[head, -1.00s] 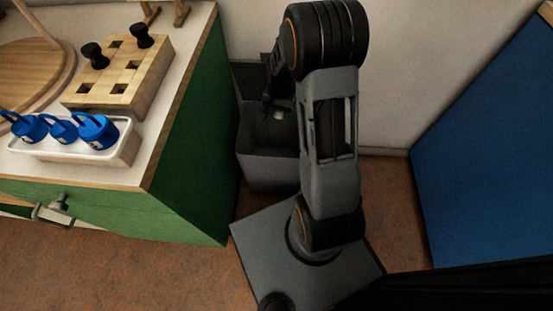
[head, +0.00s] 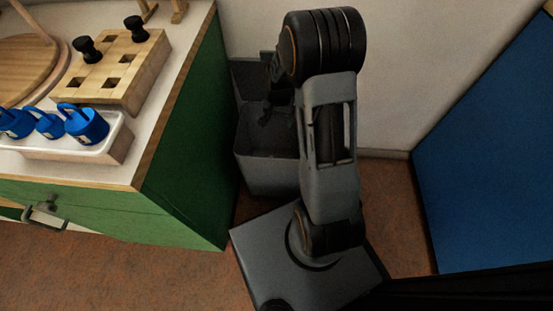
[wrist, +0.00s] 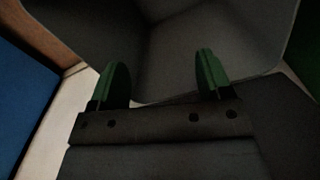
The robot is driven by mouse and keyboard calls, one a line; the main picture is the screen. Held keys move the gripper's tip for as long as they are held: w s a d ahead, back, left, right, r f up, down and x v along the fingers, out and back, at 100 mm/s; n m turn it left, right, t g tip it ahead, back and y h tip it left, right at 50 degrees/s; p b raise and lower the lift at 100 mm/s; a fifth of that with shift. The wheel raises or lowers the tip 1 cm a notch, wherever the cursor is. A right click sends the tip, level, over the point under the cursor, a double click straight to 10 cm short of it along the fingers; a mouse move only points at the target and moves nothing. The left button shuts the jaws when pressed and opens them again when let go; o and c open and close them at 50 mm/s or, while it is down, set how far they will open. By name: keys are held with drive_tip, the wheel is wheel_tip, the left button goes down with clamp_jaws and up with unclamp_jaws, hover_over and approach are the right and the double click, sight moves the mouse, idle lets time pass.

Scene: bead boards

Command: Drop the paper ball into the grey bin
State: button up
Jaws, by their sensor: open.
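The grey bin (head: 262,174) stands on the floor between the green cabinet and my arm, against the wall. My gripper (head: 266,116) hangs over the bin's opening, partly hidden behind my arm. In the wrist view, my gripper (wrist: 157,76) has its two green fingers spread wide with nothing between them. The bin (wrist: 245,45) shows its dark grey inside beyond the fingers, and the part in sight looks empty. The paper ball is not visible in either view now; part of the bin's inside is hidden by its front wall and my arm.
The green cabinet (head: 190,145) stands close on the bin's left. A blue panel (head: 490,150) stands at right. Some brown floor is clear.

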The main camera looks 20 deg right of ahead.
wheel_tip(320, 180, up, 14)
drive_tip(key=p, duration=0.5)
drive_tip(key=shift+f, duration=0.1)
idle(0.6)
